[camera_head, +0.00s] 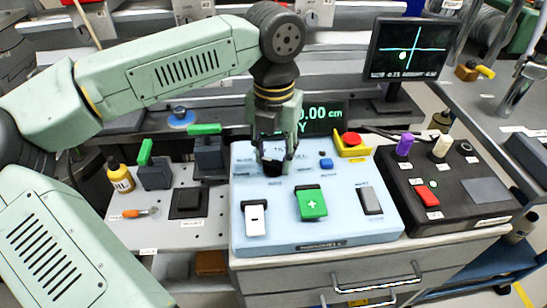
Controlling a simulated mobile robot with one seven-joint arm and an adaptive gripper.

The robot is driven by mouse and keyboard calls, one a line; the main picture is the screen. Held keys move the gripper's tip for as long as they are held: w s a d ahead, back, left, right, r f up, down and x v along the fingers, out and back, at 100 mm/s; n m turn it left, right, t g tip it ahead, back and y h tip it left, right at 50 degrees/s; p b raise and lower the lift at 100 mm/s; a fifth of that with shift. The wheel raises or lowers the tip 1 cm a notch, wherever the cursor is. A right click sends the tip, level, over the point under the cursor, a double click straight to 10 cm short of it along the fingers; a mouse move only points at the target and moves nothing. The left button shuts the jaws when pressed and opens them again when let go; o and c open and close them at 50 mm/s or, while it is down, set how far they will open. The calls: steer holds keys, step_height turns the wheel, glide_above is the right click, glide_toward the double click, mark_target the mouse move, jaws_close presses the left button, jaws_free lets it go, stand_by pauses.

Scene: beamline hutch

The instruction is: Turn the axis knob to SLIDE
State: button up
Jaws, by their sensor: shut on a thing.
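The axis knob (273,168) is a small black knob at the back left of the light blue control box (290,236). My gripper (275,158) points down from above with its fingers around the knob, shut on it. The fingers hide part of the knob, and its pointer and labels are too small to read. Behind my gripper, a dark display (324,117) shows "0.00 cm" and a "Y" in green, partly covered by my arm.
The box carries a white switch (255,219), a green cross button (311,203), a grey switch (370,200) and a blue button (326,163). A red stop button (351,139) stands behind. A black console (465,207) is at right; green-handled clamps (208,150) and a yellow bottle (120,175) are at left.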

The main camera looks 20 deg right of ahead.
mark_target(274, 159)
steer(key=shift+m, duration=0.5)
steer(key=o, duration=1.2)
steer(key=shift+c, duration=0.2)
step_height(274, 159, up, 12)
